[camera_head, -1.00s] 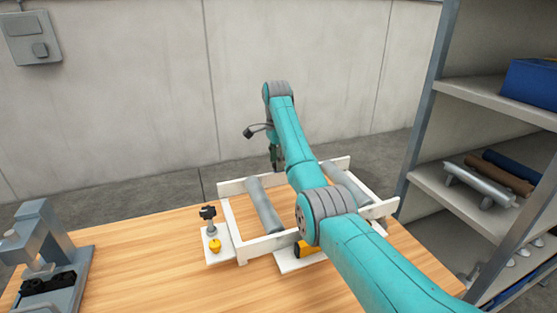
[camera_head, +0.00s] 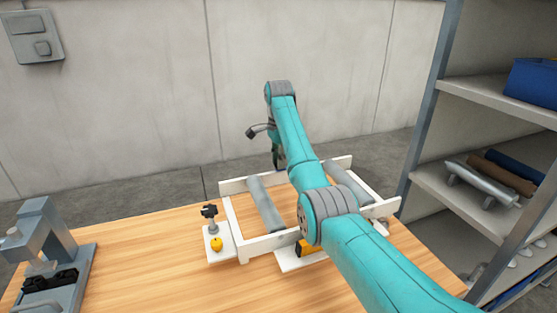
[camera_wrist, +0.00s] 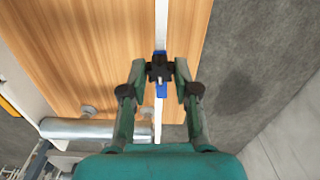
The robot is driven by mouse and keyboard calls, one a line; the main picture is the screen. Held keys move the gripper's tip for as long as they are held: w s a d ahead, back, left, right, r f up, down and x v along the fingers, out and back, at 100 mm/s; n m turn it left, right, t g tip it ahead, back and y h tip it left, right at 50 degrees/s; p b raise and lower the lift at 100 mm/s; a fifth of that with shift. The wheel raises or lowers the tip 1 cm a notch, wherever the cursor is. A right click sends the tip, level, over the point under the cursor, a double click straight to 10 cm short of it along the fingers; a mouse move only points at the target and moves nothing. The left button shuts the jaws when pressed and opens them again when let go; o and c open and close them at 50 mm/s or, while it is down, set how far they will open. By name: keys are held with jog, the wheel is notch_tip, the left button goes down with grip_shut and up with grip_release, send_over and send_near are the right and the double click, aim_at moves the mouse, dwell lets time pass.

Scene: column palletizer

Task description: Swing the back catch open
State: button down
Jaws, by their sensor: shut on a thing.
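The back catch, a black knob (camera_wrist: 160,68) with a blue piece (camera_wrist: 161,89) under it, sits on the thin white back rail (camera_wrist: 160,30) in the wrist view. My gripper (camera_wrist: 160,73) is shut on the black knob, one finger on each side. In the head view my gripper (camera_head: 279,160) is at the back rail (camera_head: 341,163) of the white frame, partly hidden by my arm, and the catch cannot be made out there.
Grey rollers (camera_head: 266,205) span the white frame on the wooden table (camera_head: 150,255). A black-knobbed post (camera_head: 210,216) and yellow knob (camera_head: 216,243) stand at its front left. A grey fixture (camera_head: 45,260) is at left. Shelving (camera_head: 470,195) stands close on the right.

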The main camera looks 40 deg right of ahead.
jog(key=n, duration=0.4)
jog(key=shift+n, duration=0.4)
jog(key=n, duration=0.5)
jog(key=shift+n, duration=0.3)
jog(key=c, duration=0.9)
grip_release()
jog(key=shift+o, duration=0.2)
